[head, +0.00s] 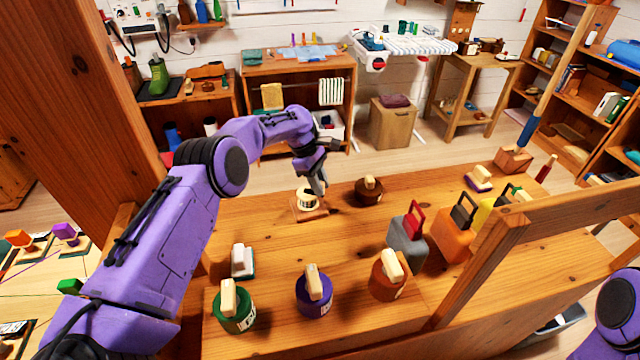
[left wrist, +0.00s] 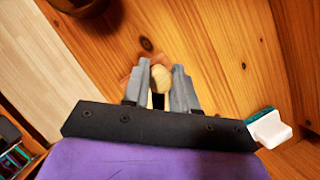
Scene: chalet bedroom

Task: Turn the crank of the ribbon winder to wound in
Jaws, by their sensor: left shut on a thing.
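The ribbon winder (head: 307,203) stands near the far left edge of the wooden bench, a pale drum with dark markings on a small wooden base. My left gripper (head: 318,187) reaches down to it from above. In the left wrist view, the two grey fingers of my left gripper (left wrist: 159,88) are shut on a pale, rounded wooden crank knob (left wrist: 160,77). The rest of the winder is mostly hidden behind the fingers there. My right gripper is out of view; only a purple part of my right arm shows at the lower right.
A dark brown round block with a pale handle (head: 369,190) stands just right of the winder. Green (head: 233,307), purple (head: 314,293) and orange-brown (head: 388,275) handled pots line the near side. A grey box with a red handle (head: 407,238) stands farther right. A wooden rail (head: 560,220) crosses the right.

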